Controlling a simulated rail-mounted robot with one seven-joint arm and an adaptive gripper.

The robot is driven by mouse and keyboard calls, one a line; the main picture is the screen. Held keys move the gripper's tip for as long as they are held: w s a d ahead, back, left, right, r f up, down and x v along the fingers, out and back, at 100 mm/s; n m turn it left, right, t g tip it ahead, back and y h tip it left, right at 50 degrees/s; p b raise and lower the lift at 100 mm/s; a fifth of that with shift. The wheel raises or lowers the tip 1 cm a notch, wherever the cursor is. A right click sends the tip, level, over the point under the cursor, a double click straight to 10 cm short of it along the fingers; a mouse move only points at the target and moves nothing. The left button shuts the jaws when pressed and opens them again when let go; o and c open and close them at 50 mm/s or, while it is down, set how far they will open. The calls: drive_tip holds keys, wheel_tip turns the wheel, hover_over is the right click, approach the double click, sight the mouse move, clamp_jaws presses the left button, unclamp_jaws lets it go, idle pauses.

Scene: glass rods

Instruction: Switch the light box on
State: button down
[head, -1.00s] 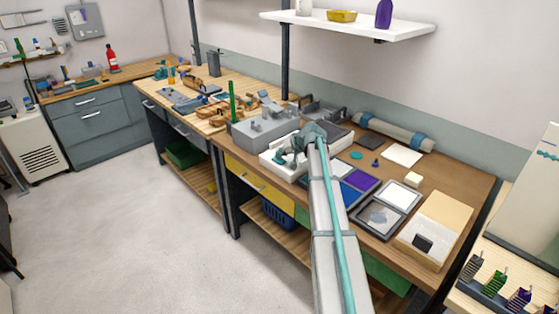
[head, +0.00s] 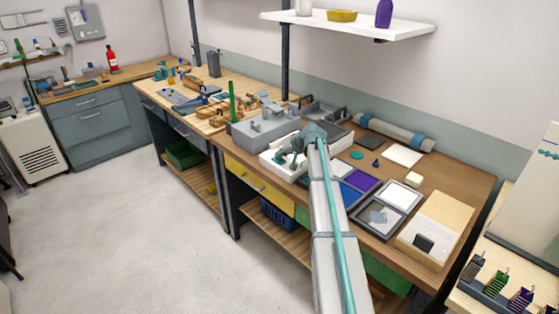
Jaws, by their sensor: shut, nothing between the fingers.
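A flat white box (head: 270,163), which looks like the light box, lies on the wooden workbench in the head view, in front of a grey block-shaped unit. My gripper (head: 284,161) is low over this white box, at the end of my arm reaching in from the bottom. Its fingers look shut and hold nothing. It is too small to tell whether the fingertips touch the box. My gripper and arm hide part of the box. I cannot make out a switch or whether the box is lit.
The grey unit (head: 262,130) stands behind the white box, with a green upright rod (head: 232,101) at its left. A rolled tube (head: 394,132) lies at the back.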

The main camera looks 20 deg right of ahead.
drive_tip(key=shift+r, duration=0.2)
drive_tip(key=shift+r+p, duration=0.95)
drive_tip(key=shift+r, duration=2.05)
drive_tip(key=shift+f, duration=0.1)
drive_tip(key=s+a+f+n+g+h, duration=0.2)
drive_tip(key=s+a+f+g, duration=0.4)
drive_tip(key=s+a+f, duration=1.8)
drive_tip(key=s+a+f+n+g+h, duration=0.1)
drive_tip(key=s+f, duration=0.1)
drive_tip(key=s, duration=0.6)
drive_tip(key=s+a+f+n+g+h, duration=0.1)
drive_tip(key=s+a+f+g, duration=0.15)
drive_tip(key=s, duration=0.55)
drive_tip(key=s+f+g, duration=0.2)
drive_tip(key=s+f, duration=0.4)
drive_tip(key=s, duration=0.3)
drive_tip(key=s+f+g, duration=0.1)
drive_tip(key=s+f, duration=0.5)
drive_tip(key=s, duration=0.3)
drive_tip(key=s+d+f+g, duration=0.1)
drive_tip(key=s+f+g, duration=0.1)
drive_tip(key=s+f, duration=0.4)
drive_tip(key=s, duration=0.4)
drive_tip(key=shift+f+g, duration=0.2)
drive_tip(key=shift+g, duration=0.15)
